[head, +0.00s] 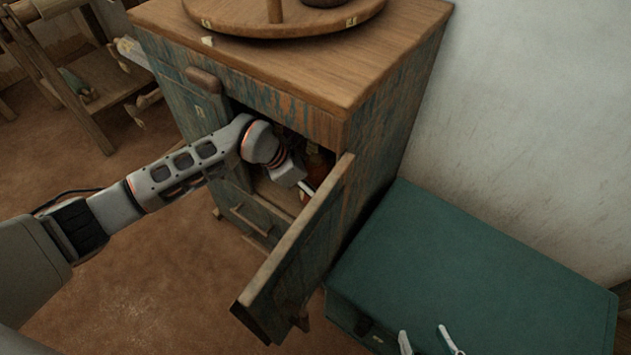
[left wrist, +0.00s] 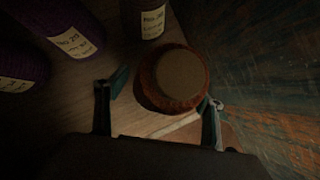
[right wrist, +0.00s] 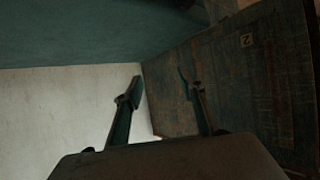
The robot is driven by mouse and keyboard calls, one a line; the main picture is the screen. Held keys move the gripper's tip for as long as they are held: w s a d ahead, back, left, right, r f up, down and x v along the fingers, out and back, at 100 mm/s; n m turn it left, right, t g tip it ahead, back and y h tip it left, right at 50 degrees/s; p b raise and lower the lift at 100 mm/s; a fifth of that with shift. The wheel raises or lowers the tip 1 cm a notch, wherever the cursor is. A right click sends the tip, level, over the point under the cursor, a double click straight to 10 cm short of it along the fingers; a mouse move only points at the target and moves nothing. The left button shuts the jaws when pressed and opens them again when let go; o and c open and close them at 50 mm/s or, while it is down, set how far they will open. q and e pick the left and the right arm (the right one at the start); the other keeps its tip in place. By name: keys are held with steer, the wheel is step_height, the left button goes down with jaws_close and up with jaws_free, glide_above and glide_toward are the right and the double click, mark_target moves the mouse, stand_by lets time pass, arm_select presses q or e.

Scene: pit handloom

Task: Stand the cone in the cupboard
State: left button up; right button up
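The cupboard (head: 388,125) stands with its door (head: 300,255) swung open. My left arm reaches in through the opening. My left gripper (head: 306,188) is inside, partly hidden by the door and arm. In the left wrist view, a red-brown cone (left wrist: 178,78) is on the wooden shelf (left wrist: 92,72), its round pale end facing the camera. My left gripper (left wrist: 163,92) is open there, its fingers apart to either side of the cone's near part; contact cannot be told. My right gripper (head: 430,342) is open and empty over the green trunk, outside the cupboard.
Purple yarn cones (left wrist: 68,30) with white labels and another labelled one (left wrist: 152,18) stand close to the red-brown cone. The green trunk (head: 480,265) is right of the cupboard, against the pale wall (head: 540,110). A round wooden turntable (head: 290,22) is on top.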

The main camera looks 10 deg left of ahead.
steer(key=shift+s+d+f, duration=0.1)
steer(key=shift+d+f, duration=0.05)
steer(key=shift+f, duration=0.15)
arm_select(q)
steer(key=shift+r, duration=0.1)
steer(key=shift+a+r, duration=0.15)
steer(key=shift+r, duration=0.15)
steer(key=s+a+r+p, duration=0.1)
steer(key=s+a+p, duration=0.2)
steer(key=s+a, duration=0.4)
steer(key=a, duration=0.4)
steer(key=shift+s+r+p, duration=0.3)
steer(key=shift+r+p, duration=0.1)
arm_select(e)
steer(key=shift+n+g+h, duration=0.5)
steer(key=d, duration=0.1)
steer(key=s+d+f, duration=0.1)
steer(key=d+f, duration=0.1)
steer(key=shift+s+d+f, duration=0.1)
steer(key=shift+s+d, duration=0.25)
steer(key=shift+d, duration=0.05)
steer(key=shift+a, duration=0.2)
